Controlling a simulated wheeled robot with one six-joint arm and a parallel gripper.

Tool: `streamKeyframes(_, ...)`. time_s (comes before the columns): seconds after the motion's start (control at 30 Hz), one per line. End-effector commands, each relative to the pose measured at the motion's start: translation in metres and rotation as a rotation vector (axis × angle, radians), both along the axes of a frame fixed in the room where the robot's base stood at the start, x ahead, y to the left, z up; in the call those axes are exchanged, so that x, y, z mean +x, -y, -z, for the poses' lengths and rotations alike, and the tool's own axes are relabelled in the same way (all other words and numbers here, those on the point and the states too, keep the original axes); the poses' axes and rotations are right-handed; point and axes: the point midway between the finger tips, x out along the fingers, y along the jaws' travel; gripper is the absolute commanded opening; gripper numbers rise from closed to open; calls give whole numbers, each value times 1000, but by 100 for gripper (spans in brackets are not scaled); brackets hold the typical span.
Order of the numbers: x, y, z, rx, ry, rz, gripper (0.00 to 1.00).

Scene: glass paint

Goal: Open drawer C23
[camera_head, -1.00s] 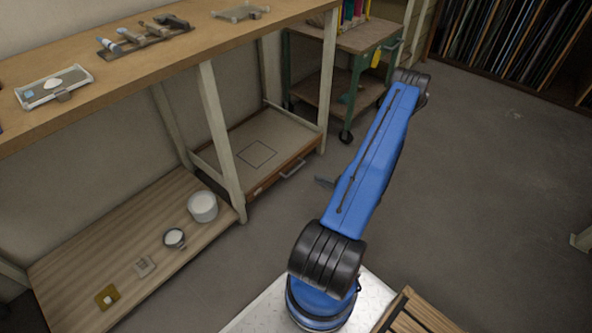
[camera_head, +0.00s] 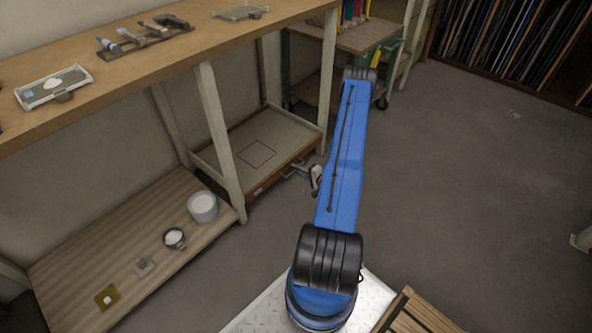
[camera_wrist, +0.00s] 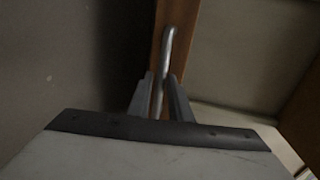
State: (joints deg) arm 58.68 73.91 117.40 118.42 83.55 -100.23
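A wooden drawer front (camera_head: 262,185) sits under the low shelf between the workbench legs in the head view. No label C23 is readable on it. Its metal bar handle (camera_wrist: 168,42) shows in the wrist view against the brown drawer front (camera_wrist: 186,45). My gripper (camera_wrist: 161,76) has its two fingers on either side of the handle bar, with narrow gaps seeming to show beside it. In the head view my gripper (camera_head: 303,171) is at the drawer's handle side, partly hidden by my blue arm. The drawer looks closed.
A white tub (camera_head: 202,207) and a small dark-rimmed bowl (camera_head: 174,238) stand on the lower slatted shelf (camera_head: 75,245). A green cart (camera_head: 352,38) stands behind my arm. The floor (camera_head: 460,180) to the right is clear.

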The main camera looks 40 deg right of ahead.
Motion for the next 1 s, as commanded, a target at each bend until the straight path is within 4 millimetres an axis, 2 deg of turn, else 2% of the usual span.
streamKeyframes(0.13,8,-1,1,-1,0,0,18)
streamKeyframes(0.43,9,-1,2,0,0,1,18)
streamKeyframes(0.5,9,-1,2,0,0,0,1)
streamKeyframes(0.73,8,-1,2,0,0,1,0)
streamKeyframes(0.87,2,0,2,1,-1,1,0)
streamKeyframes(1.0,-16,2,2,2,-1,4,0)
